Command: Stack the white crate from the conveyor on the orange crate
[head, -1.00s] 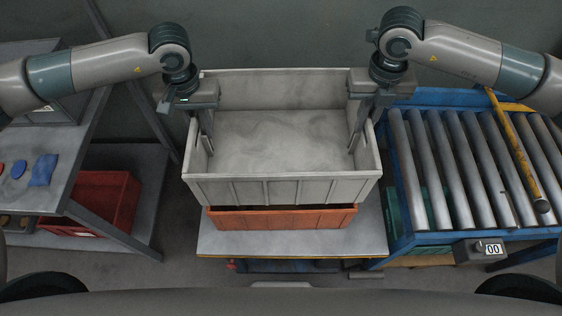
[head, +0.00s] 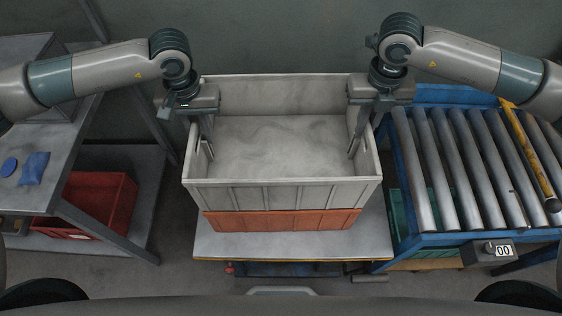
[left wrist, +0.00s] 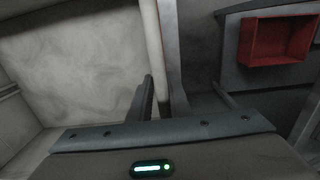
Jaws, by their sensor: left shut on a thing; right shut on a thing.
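The white crate (head: 285,195) is empty and level, directly above the orange crate (head: 283,221). No gap shows between its bottom and the orange crate's front wall, so the two appear to touch. My left gripper (head: 206,138) is shut on the white crate's left wall. My right gripper (head: 356,138) is shut on its right wall. In the left wrist view, the left gripper (left wrist: 147,98) straddles the rim of the white crate (left wrist: 152,45). The orange crate's inside and rim are hidden.
The orange crate stands on a grey-topped cart (head: 220,244). The roller conveyor (head: 465,165) at right has no crate on it. A grey bench (head: 65,120) with blue items stands at left, a red bin (head: 100,205) on its lower shelf.

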